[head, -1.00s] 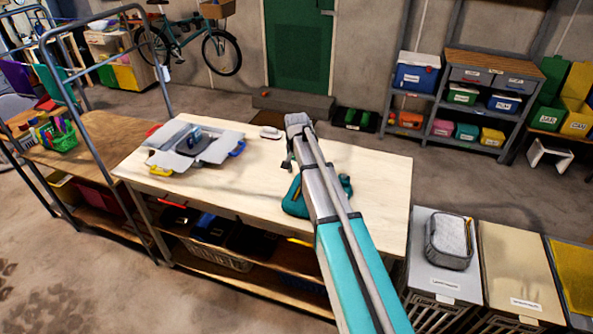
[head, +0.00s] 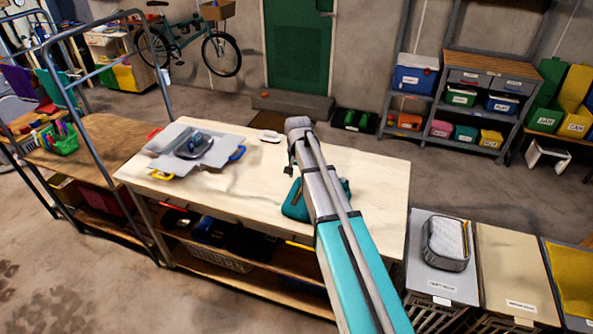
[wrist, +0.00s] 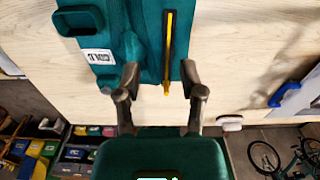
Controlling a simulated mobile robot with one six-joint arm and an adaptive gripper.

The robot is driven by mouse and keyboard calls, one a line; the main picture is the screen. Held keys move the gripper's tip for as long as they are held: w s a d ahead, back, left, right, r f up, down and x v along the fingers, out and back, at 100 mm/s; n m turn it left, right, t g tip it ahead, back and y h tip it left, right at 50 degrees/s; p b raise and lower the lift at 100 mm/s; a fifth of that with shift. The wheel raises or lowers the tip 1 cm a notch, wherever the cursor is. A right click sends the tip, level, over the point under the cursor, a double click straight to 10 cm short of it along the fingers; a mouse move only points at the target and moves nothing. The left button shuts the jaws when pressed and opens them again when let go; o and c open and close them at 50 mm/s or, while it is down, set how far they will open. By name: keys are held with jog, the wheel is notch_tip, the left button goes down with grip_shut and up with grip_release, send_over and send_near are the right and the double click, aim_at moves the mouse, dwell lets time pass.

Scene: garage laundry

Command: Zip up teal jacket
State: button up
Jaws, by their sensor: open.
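The teal jacket (head: 295,206) lies on the pale wooden table, partly hidden behind my arm in the head view. In the wrist view the jacket (wrist: 139,40) fills the upper middle. A dark strip with a yellow-orange line (wrist: 168,50), apparently the zip, runs down it, with a small yellow end at the bottom. A white label is on the cloth to its left. My gripper (wrist: 160,68) is open, with one finger on each side of the strip's lower end. Whether the fingertips touch the cloth I cannot tell.
On the table (head: 375,180), a grey open-flapped item (head: 168,138) with coloured handles lies at the left. A small white object (head: 270,136) sits near the back edge. Lidded bins (head: 510,270) stand at the right. The table's right end is clear.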

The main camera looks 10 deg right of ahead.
jog(key=s+f+n+b, duration=0.2)
jog(key=s+f+b, duration=0.2)
jog(key=s, duration=0.4)
jog(key=s+f+n+b, duration=0.1)
jog(key=s+f+b, duration=0.4)
jog(key=s, duration=0.3)
jog(key=shift+d+f+n, duration=0.25)
jog(key=shift+f+n, duration=0.05)
jog(key=shift+n, duration=0.1)
jog(key=s+n, duration=0.1)
jog(key=s, duration=0.6)
jog(key=shift+s+n, duration=0.15)
jog(key=shift+n, duration=0.15)
jog(key=shift+d, duration=0.25)
dwell(0.9)
